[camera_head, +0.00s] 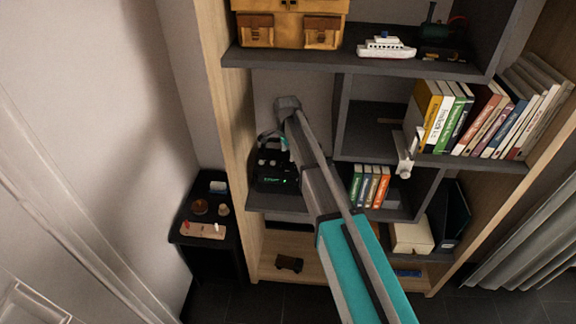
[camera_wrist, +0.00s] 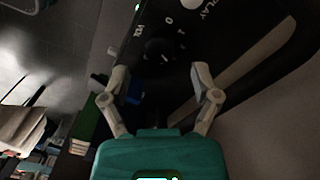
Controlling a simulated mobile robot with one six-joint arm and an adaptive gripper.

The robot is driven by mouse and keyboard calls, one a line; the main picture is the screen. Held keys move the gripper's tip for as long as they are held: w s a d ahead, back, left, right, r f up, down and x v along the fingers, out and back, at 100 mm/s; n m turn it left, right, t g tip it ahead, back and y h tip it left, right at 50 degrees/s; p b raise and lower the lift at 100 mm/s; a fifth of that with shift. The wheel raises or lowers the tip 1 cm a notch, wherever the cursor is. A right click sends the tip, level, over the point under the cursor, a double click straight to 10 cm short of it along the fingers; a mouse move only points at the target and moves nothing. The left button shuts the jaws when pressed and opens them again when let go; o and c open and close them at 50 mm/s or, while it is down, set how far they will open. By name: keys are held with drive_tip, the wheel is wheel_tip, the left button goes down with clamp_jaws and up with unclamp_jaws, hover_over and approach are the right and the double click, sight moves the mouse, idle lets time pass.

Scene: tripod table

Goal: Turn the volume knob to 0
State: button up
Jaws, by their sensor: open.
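A black audio device (camera_head: 272,184) with small green lit marks stands on a middle shelf in the head view. In the wrist view its dark front panel (camera_wrist: 225,45) shows white lettering, including VOL, PLAY and a 0. A round black volume knob (camera_wrist: 156,50) sits among these marks. A light line shows on its lower right, but the exact setting is too dark to read. My gripper (camera_wrist: 160,74) is open, its two pale fingers spread to either side below the knob in the picture. Nothing is between the fingers. I cannot tell whether they touch the panel.
Upright books (camera_head: 370,186) stand on the shelf right of the device, close to my arm. More books (camera_head: 470,118) fill the shelf above right. A toy ship (camera_head: 386,46) and a brown bag (camera_head: 290,26) stand on the top shelf. A small black side table (camera_head: 186,238) is at left.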

sight(288, 162)
drive_tip(key=shift+f+b, duration=1.6)
drive_tip(key=shift+f, duration=0.3)
drive_tip(key=shift+s, duration=0.1)
clamp_jaws()
